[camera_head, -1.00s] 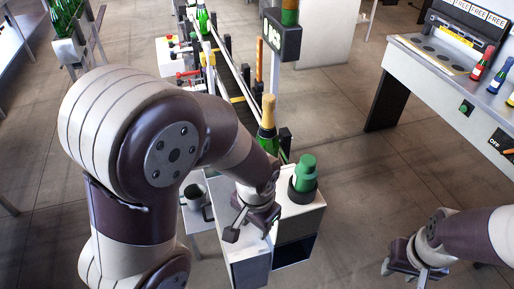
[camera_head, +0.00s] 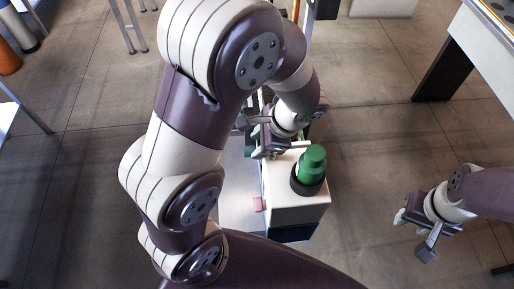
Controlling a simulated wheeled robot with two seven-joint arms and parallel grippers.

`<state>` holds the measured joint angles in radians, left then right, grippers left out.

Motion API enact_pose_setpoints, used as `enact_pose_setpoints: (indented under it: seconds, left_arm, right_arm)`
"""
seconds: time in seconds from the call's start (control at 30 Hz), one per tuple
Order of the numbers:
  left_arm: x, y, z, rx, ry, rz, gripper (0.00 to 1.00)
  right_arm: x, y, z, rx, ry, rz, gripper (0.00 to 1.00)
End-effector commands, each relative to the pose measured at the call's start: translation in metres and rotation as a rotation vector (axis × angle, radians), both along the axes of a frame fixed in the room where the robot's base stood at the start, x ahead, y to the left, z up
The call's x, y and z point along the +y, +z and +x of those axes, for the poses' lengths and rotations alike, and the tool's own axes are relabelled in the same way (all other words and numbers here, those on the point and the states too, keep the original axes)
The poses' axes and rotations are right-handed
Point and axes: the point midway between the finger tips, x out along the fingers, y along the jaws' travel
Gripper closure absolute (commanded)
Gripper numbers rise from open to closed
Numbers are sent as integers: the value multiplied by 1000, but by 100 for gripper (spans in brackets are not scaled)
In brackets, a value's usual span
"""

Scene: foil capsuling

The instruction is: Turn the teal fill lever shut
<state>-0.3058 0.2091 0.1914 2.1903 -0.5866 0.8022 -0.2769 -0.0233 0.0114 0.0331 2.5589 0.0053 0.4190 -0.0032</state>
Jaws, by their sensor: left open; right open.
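The teal fill lever does not show in the head view; it is out of frame or hidden behind my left arm. My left gripper (camera_head: 262,138) is open, by the far left edge of a white cabinet, partly covered by my own arm. I see nothing between its fingers, though the view there is crowded. My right gripper (camera_head: 415,232) is open and empty over bare floor at the right.
The white cabinet (camera_head: 288,208) carries a green bottle-shaped piece (camera_head: 312,165) in a dark ring holder (camera_head: 307,187). A small pink block (camera_head: 259,204) sits at its left side. A counter (camera_head: 490,45) stands at upper right. Floor between cabinet and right gripper is clear.

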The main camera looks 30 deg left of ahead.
Motion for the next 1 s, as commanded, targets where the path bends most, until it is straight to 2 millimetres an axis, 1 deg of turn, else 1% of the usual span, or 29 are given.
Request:
enact_pose_setpoints:
  seconds: [0.1,0.2,0.43,0.47,0.5,0.57,1.0]
  left_arm:
    - [6,-11,0,0,0,1,57]
    - [8,-16,-1,0,1,0,57]
    - [8,-17,0,-1,1,-2,57]
    - [8,-17,0,-1,1,-2,67]
    - [8,-17,0,-1,1,-2,80]
    - [8,-17,0,-1,1,-2,99]
    - [8,-16,4,-6,-16,-3,100]
  right_arm:
    - [0,2,0,1,0,0,57]
    - [0,3,-1,1,0,0,57]
    - [0,2,-1,1,0,0,57]
    - [0,2,-1,1,0,0,57]
    - [0,2,-1,1,0,0,57]
    - [0,2,0,1,0,0,57]
    - [0,3,0,1,0,0,57]
